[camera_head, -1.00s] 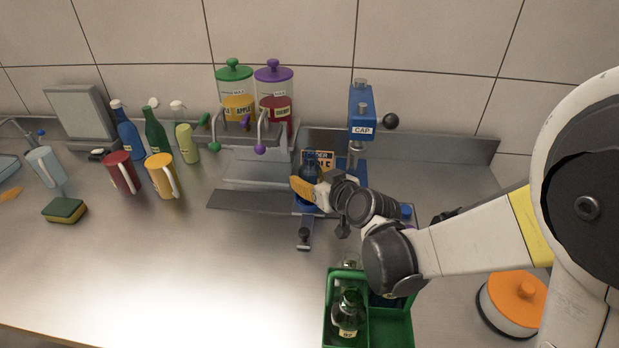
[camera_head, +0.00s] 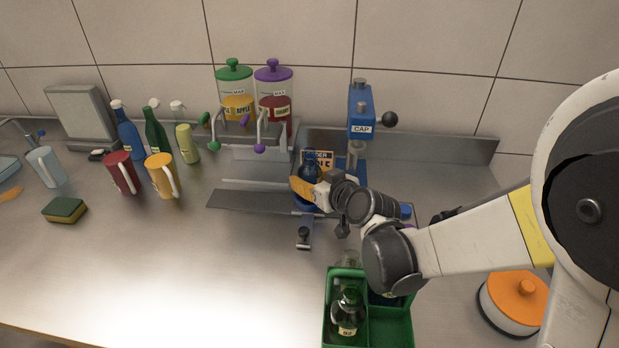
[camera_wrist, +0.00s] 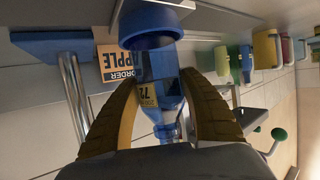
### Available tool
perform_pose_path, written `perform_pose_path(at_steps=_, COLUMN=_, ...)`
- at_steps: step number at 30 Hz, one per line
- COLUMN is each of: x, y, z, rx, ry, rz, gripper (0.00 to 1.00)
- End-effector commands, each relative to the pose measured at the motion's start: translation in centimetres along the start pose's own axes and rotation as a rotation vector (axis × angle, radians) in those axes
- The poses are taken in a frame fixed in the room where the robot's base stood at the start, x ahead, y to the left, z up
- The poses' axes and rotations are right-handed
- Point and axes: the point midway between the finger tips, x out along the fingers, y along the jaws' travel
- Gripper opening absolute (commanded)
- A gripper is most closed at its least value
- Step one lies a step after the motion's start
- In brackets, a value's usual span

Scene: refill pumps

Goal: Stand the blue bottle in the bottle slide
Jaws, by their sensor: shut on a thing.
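The blue bottle (camera_head: 309,171) is held between the yellow fingers of my gripper (camera_head: 303,187), in front of the shelf below the cap press. In the wrist view the bottle (camera_wrist: 160,85) lies between both fingers (camera_wrist: 160,110), with its neck toward the camera and a yellow label partly hidden by a finger. A blue round cup (camera_wrist: 152,26) is close to the bottle's base end. I cannot tell whether the base is inside it. The bottle slide (camera_head: 304,236) shows its front rail and dark knob; its rear part is hidden behind my gripper.
The blue cap press (camera_head: 361,110) stands just behind and right of my gripper. An order card (camera_head: 318,157) stands behind the bottle. Two dispensers (camera_head: 237,97) are at the left back. A green crate (camera_head: 346,273) holding bottles is in front. The counter's left front is clear.

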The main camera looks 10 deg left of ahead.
Motion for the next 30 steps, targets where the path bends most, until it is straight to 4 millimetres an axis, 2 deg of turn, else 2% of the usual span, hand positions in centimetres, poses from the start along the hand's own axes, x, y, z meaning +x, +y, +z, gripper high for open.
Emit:
perform_pose_path(at_steps=1, x=0.1, y=-0.1, z=1.0, rx=0.000, ry=0.000, rz=0.000, gripper=0.11)
perform_pose_path(at_steps=30, x=0.7, y=-0.1, z=2.3, rx=0.000, ry=0.000, rz=0.000, gripper=0.11)
